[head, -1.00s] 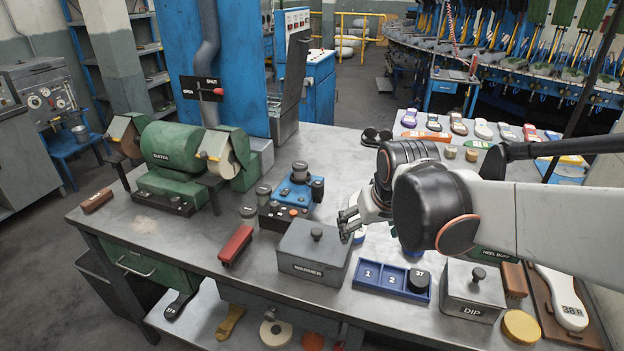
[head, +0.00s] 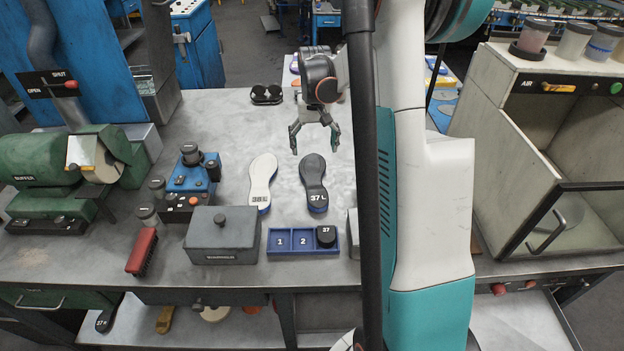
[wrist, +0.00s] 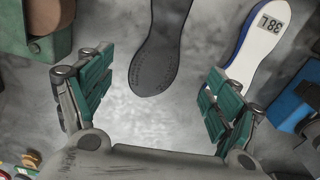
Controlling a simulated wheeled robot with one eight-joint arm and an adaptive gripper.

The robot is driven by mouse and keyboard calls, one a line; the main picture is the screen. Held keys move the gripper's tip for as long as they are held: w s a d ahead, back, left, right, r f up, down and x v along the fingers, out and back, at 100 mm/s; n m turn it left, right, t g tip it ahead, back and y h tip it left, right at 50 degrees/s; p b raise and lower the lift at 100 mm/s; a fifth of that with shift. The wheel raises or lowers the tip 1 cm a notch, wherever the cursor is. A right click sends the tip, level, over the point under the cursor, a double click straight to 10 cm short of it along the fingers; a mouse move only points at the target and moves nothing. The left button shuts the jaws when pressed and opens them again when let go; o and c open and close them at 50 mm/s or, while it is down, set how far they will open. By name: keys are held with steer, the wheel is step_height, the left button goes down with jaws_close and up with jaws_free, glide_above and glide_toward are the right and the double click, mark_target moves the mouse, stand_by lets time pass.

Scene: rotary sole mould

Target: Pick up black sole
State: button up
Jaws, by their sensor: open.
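The black sole (head: 314,180), with a white 37 L label and a blue edge at its lower end, lies flat on the grey workbench (head: 120,262) in the head view. It also shows at the top of the wrist view (wrist: 158,50), its label out of frame. My gripper (head: 315,152) is open and empty, with its fingers beside and beyond the far end of the sole. In the wrist view my gripper (wrist: 155,100) has its fingers spread wide, with the near end of the sole between and ahead of them. I see no contact.
A white sole (head: 262,180) lies close left of the black one. A blue tray (head: 290,252) marked 1 and 2 holds a black 37 puck. A grey lidded box (head: 222,240), a blue device (head: 192,178) and a green buffer (head: 75,165) stand left. An air cabinet (head: 500,130) stands right.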

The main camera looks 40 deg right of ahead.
steer(key=b, duration=0.2)
glide_above(313, 179)
steer(key=f, duration=0.6)
steer(key=shift+w+d+f, duration=0.25)
steer(key=shift+d+f, duration=0.05)
steer(key=shift+d, duration=0.05)
steer(key=shift+s+a+f+b, duration=0.2)
steer(key=shift+f+b, duration=0.3)
steer(key=shift+f, duration=0.85)
steer(key=shift+s+a+f+b, duration=0.15)
steer(key=shift+f+b, duration=0.35)
steer(key=shift+f, duration=0.85)
steer(key=shift+w+r, duration=0.1)
steer(key=c, duration=1.2)
